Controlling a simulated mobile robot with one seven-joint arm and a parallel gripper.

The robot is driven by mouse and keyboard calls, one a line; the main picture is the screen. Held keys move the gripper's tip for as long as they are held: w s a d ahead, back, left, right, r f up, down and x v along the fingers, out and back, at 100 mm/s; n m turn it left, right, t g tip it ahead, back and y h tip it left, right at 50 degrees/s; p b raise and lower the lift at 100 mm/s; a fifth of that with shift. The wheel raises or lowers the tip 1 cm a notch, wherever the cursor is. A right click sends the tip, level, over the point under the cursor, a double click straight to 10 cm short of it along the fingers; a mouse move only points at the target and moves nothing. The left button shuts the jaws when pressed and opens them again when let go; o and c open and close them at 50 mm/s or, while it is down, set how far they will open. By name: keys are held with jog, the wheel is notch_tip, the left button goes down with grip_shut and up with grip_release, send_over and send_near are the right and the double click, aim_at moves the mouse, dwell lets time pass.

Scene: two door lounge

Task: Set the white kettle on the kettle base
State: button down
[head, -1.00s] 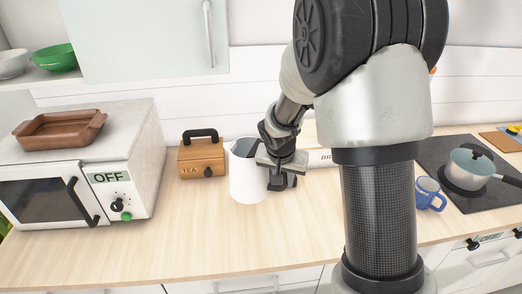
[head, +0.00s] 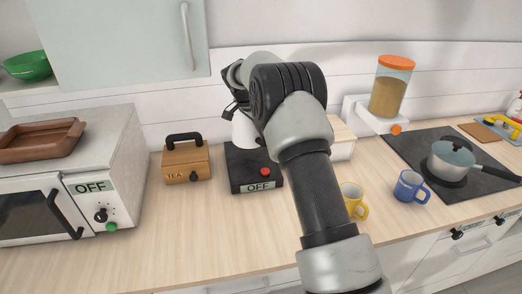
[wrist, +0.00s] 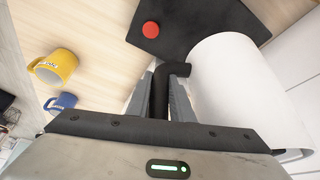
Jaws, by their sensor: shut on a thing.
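The white kettle (wrist: 240,90) fills the right of the wrist view, with its black handle (wrist: 160,92) between my fingers. My gripper (wrist: 168,85) is shut on that handle. In the head view the kettle (head: 243,131) shows only in part, with my arm in front of its right side. The kettle base (head: 240,170) is a black box with a red button and an OFF label; it also shows in the wrist view (wrist: 185,25). The kettle is at or above the back part of the base. I cannot tell whether they touch.
A wooden tea box (head: 187,163) stands just left of the base. A yellow mug (head: 354,199) and a blue mug (head: 410,188) stand to the right. The dispenser (head: 388,95) and the stove with a pot (head: 450,160) are further right. The front counter is clear.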

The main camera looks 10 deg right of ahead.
jog(key=shift+f+p, duration=0.3)
jog(key=shift+f, duration=2.5)
jog(key=shift+f, duration=0.2)
jog(key=c, duration=1.6)
grip_release()
jog(key=shift+o, duration=0.2)
